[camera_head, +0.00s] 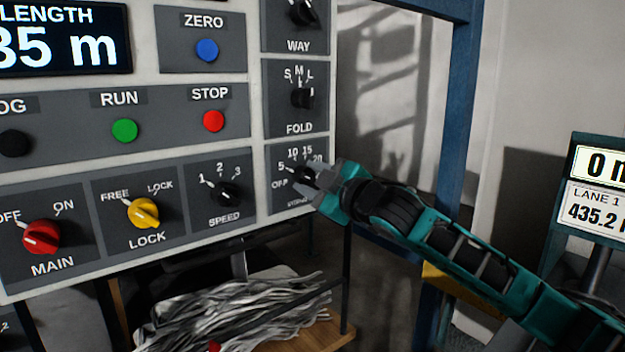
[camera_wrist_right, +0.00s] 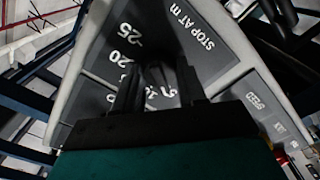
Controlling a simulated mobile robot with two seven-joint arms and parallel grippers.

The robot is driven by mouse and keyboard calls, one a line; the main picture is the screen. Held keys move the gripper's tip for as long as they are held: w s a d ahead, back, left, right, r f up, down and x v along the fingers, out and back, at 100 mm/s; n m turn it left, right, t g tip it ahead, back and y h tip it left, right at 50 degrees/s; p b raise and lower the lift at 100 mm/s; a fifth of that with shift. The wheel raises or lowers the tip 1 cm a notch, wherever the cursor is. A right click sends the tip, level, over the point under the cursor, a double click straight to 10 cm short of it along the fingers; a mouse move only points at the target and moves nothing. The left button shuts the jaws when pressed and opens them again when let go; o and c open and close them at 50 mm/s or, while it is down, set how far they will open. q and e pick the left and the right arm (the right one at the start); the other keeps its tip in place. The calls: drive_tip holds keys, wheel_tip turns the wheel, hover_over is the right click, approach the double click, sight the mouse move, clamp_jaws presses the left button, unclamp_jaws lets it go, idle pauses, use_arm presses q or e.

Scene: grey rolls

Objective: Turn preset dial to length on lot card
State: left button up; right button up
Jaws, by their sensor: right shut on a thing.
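The preset dial (camera_head: 302,171) is a small black knob at the lower right of the grey panel, with OFF, 5, 10, 15 and 20 around it. In the right wrist view its plate (camera_wrist_right: 205,50) reads STOP AT m, and 20 and 25 are readable. My right gripper (camera_head: 316,184) is at the dial, shut on its knob. In the wrist view the two dark fingers (camera_wrist_right: 158,88) stand either side of the knob. The fingers hide much of the knob, and I cannot tell which number it points to. I cannot make out a lot card. My left gripper is not in view.
The speed dial (camera_head: 226,194) and yellow lock knob (camera_head: 143,212) sit left of the preset dial; the fold dial (camera_head: 302,97) is above it. A LANE 1 sign (camera_head: 592,214) stands at right. Grey strips (camera_head: 235,310) lie on a wooden surface below.

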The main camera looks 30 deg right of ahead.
drive_tip(key=o, duration=1.1)
drive_tip(key=shift+c, duration=0.2)
drive_tip(key=s+d+b, duration=0.1)
drive_tip(key=s+b, duration=0.1)
drive_tip(key=s, duration=1)
drive_tip(key=shift+s, duration=0.4)
